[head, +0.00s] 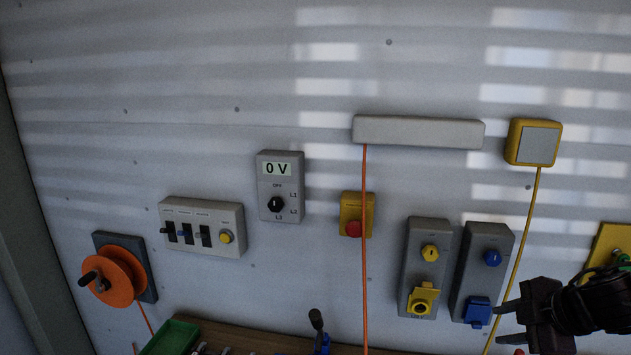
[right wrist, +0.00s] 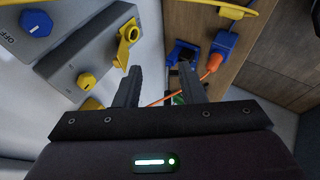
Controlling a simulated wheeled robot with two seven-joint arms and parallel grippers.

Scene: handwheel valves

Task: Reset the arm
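My right gripper (head: 499,325) is at the lower right of the head view, in front of the wall and just right of the blue socket box (head: 489,262). Its two fingers are spread apart, with nothing held between them. In the right wrist view the open fingers (right wrist: 160,75) point toward the wooden bench (right wrist: 200,22). A blue connector with an orange end (right wrist: 215,58) and an orange cable show beyond the fingers. My left gripper is in neither view.
The wall carries a yellow-knob socket box (head: 409,265), a red-button box (head: 352,228), a meter reading 0 V (head: 280,187), a switch panel (head: 203,227) and an orange cable reel (head: 112,277). Orange (head: 364,270) and yellow (head: 517,255) cables hang down. A green tray (head: 172,338) is at bottom left.

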